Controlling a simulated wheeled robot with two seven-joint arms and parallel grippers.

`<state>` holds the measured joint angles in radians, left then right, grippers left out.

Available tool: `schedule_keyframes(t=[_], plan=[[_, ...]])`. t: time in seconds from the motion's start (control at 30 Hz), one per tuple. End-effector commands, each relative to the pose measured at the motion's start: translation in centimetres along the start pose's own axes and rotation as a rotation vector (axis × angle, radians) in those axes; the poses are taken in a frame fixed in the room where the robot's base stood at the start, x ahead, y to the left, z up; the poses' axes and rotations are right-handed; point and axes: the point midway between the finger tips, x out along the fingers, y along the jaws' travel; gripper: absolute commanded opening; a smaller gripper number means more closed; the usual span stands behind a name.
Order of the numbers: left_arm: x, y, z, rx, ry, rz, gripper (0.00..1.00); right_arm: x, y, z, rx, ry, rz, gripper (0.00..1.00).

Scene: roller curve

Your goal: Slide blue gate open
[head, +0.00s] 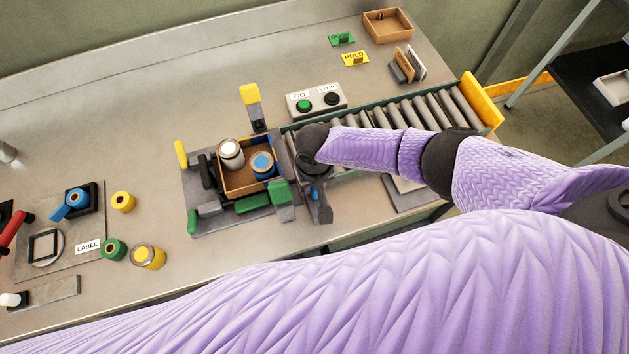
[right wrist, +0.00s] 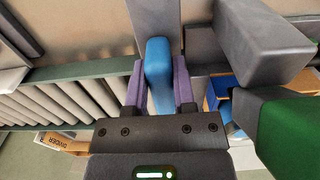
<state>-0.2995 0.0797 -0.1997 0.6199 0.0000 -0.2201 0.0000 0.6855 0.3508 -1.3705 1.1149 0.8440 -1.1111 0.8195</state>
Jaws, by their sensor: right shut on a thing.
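The blue gate handle (right wrist: 158,75) stands between the two purple fingers of my right gripper (right wrist: 159,88) in the right wrist view. My right gripper is shut on it. In the head view my right gripper (head: 320,205) is at the right side of the box station, where the roller conveyor (head: 410,112) begins. The gripper and wrist hide the gate there, so I cannot tell how far open it is. My left gripper is not in view.
Left of my right gripper, a brown box (head: 233,187) holds a white-lidded can (head: 230,152) and a blue-topped can (head: 262,164). A green block (head: 280,192) and a yellow-topped post (head: 250,95) stand close by. A GO/STOP button panel (head: 316,100) is behind the conveyor.

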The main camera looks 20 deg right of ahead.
Motion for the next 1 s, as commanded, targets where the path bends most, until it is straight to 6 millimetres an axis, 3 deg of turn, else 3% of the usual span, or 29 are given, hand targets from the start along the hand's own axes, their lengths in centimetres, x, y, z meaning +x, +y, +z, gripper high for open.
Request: schedule_keyframes(t=[0.17, 0.4, 0.77, 0.8, 0.93, 1.0], plan=[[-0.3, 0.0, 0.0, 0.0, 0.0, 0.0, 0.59, -0.1, 0.0, 0.2, 0.001, -0.001, 0.001, 0.0], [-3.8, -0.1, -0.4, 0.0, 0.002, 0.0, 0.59, -0.5, 0.0, 3.9, 0.001, -0.005, 0.001, 0.0], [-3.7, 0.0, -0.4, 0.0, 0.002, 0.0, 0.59, 0.1, 0.0, 4.6, 0.0, -0.005, 0.001, 0.0], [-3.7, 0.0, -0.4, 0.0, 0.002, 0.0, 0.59, 0.1, 0.0, 4.6, 0.0, -0.005, 0.001, 0.41], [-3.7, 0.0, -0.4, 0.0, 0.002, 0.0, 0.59, 0.1, 0.0, 4.5, 0.0, -0.003, 0.001, 0.68], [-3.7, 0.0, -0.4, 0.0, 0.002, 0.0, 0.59, 0.1, 0.0, 4.5, 0.0, -0.003, 0.001, 0.68]])
